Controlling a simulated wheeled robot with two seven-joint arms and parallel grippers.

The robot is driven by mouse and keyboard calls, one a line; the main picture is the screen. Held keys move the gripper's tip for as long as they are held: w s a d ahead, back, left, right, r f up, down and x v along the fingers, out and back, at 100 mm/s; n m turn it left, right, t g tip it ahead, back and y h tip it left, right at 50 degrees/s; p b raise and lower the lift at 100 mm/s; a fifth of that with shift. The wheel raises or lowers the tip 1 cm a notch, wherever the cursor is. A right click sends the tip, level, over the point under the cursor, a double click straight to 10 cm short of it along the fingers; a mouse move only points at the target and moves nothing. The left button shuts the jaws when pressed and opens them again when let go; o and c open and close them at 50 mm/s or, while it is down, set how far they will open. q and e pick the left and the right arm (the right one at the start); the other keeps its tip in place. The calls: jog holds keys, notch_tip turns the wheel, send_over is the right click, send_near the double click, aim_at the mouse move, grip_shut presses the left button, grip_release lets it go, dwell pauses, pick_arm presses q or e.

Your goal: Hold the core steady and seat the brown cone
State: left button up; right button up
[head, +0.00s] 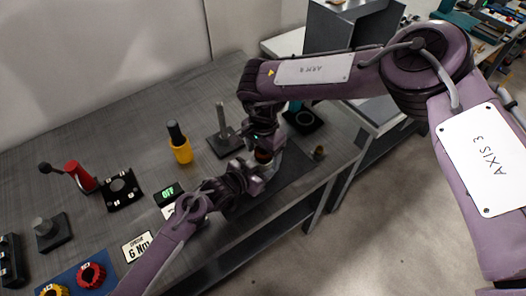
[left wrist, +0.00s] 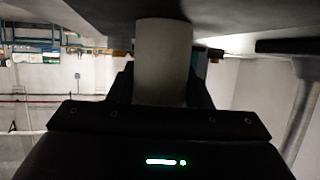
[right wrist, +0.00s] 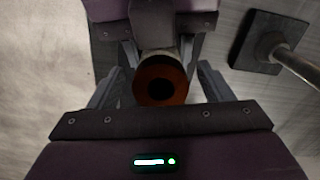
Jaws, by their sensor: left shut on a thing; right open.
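The core, a pale grey roll (left wrist: 162,60), stands upright between the fingers of my left gripper (left wrist: 162,88), which is shut on it. In the head view the core (head: 272,167) is mostly hidden by both grippers. The brown cone (right wrist: 160,78) shows end-on in the right wrist view, a round brown piece with a dark hole. It is at the core's upper end; how deep it sits I cannot tell. It also shows in the head view (head: 263,155). My right gripper (right wrist: 160,68) is open above, its fingers on either side of the cone, apart from it.
A grey post on a dark square base (head: 222,130) stands just left of the grippers. A yellow and black tool (head: 181,150) stands farther left. A small tan piece (head: 319,152) is near the table's right edge. A black plate with a ring (head: 303,120) lies behind.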

notch_tip(320, 180, up, 12)
dwell(0.6)
dwell(0.5)
pick_arm(q)
jog(key=o, duration=1.1)
jog(key=shift+c, duration=0.2)
jog(key=v, duration=1.2)
pick_arm(e)
jog(key=shift+f, duration=0.1)
